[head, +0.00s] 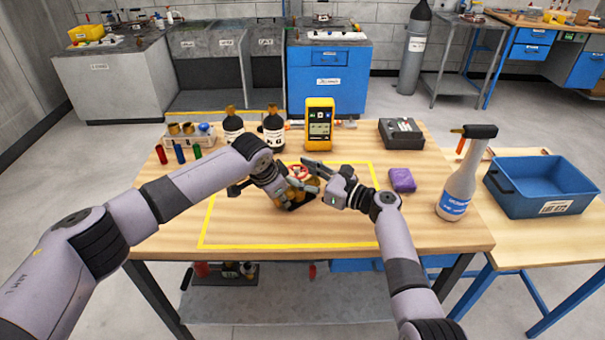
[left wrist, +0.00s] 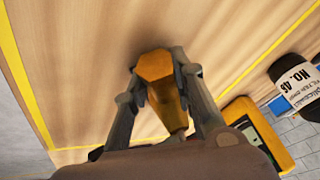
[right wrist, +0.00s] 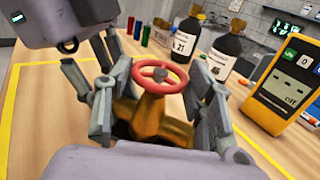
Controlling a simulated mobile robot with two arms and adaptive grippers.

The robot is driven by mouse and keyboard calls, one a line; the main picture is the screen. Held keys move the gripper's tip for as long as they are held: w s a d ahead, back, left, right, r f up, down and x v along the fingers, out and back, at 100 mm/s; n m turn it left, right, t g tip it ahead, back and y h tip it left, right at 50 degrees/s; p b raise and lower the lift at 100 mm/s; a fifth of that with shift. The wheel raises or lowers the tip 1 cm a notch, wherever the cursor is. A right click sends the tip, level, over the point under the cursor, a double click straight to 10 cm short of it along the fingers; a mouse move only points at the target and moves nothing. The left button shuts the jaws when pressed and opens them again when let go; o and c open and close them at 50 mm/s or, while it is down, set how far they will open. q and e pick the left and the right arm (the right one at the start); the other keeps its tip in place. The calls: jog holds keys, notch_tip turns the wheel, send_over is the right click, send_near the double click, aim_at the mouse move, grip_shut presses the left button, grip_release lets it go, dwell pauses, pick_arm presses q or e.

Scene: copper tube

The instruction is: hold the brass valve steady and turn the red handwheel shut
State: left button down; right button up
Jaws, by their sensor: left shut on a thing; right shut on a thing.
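The brass valve (head: 296,196) stands inside the yellow-taped area of the table, partly hidden by my grippers. Its red handwheel (right wrist: 160,75) is on top; a small part of it shows in the head view (head: 298,168). My left gripper (left wrist: 158,85) is shut on the valve's brass body, with a hexagonal brass end (left wrist: 155,68) between its fingers. My right gripper (right wrist: 155,95) has its fingers on both sides of the handwheel and is shut on it. The exact contact of its fingertips is hard to see.
Two dark bottles (head: 273,131) and a yellow meter (head: 319,125) stand behind the valve. A rack (head: 188,137) stands back left. The front of the taped area is clear.

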jog(key=c, duration=0.5)
jog(key=shift+o, duration=0.2)
jog(key=shift+a+f+m+t+h, duration=0.1)
jog(key=shift+m+t+h, duration=0.2)
jog(key=shift+t, duration=0.1)
jog(key=shift+s+m+t+h, duration=0.15)
jog(key=shift+m+t+h, duration=1.05)
jog(key=shift+t+h, duration=0.25)
jog(key=o, duration=1.2)
jog(key=v, duration=1.2)
